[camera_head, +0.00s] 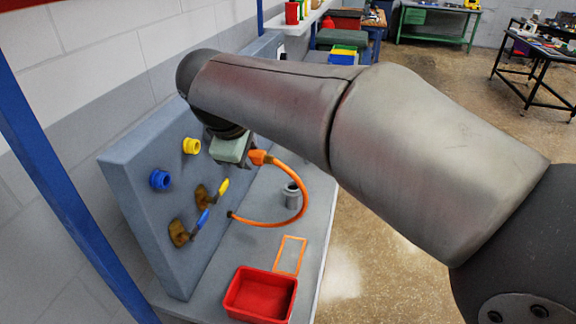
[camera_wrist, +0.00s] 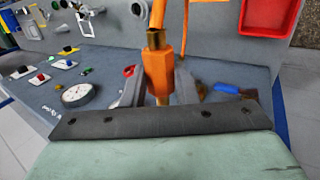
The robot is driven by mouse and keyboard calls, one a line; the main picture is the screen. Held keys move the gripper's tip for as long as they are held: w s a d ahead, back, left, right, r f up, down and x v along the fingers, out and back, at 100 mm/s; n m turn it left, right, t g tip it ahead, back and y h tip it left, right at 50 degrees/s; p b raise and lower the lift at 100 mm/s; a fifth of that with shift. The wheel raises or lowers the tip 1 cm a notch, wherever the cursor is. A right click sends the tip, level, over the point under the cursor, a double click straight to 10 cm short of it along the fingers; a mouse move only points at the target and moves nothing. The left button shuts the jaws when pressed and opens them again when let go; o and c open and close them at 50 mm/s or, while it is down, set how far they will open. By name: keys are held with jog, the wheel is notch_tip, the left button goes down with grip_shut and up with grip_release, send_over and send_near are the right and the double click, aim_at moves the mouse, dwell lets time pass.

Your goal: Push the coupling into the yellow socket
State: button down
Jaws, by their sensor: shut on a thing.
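The orange coupling (camera_head: 260,157) is at the end of an orange hose (camera_head: 299,197), which curves down towards the lower panel. My gripper (camera_head: 249,157) is shut on the coupling and holds it above the bench, apart from the panel. In the wrist view, the coupling (camera_wrist: 158,72) stands between the two fingers of my gripper (camera_wrist: 159,90), with a brass-coloured part at its top. The yellow socket (camera_head: 191,146) projects from the sloped grey panel, to the left of my gripper. A gap lies between them. I cannot make out the yellow socket in the wrist view.
A blue socket (camera_head: 160,179) sits lower left on the panel. Below are a yellow-handled valve (camera_head: 221,188) and a blue-handled valve (camera_head: 201,221). A grey cylinder (camera_head: 291,195), an orange outlined rectangle (camera_head: 290,254) and a red tray (camera_head: 260,295) are on the bench.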

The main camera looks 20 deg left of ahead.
jog(key=shift+a+r, duration=0.25)
jog(key=a+p, duration=0.3)
jog(key=a, duration=0.4)
jog(key=shift+s, duration=0.4)
dwell(0.4)
jog(key=shift+s+a+p, duration=0.1)
jog(key=shift+a+p, duration=0.6)
jog(key=shift+a, duration=0.25)
dwell(1.1)
jog(key=c, duration=1.1)
grip_release()
jog(key=shift+o, duration=0.2)
jog(key=shift+f, duration=0.1)
jog(key=a+b+v, duration=0.1)
jog(key=v, duration=1.6)
jog(key=shift+d+r, duration=0.25)
jog(key=shift+d, duration=0.2)
jog(key=shift+d, duration=0.1)
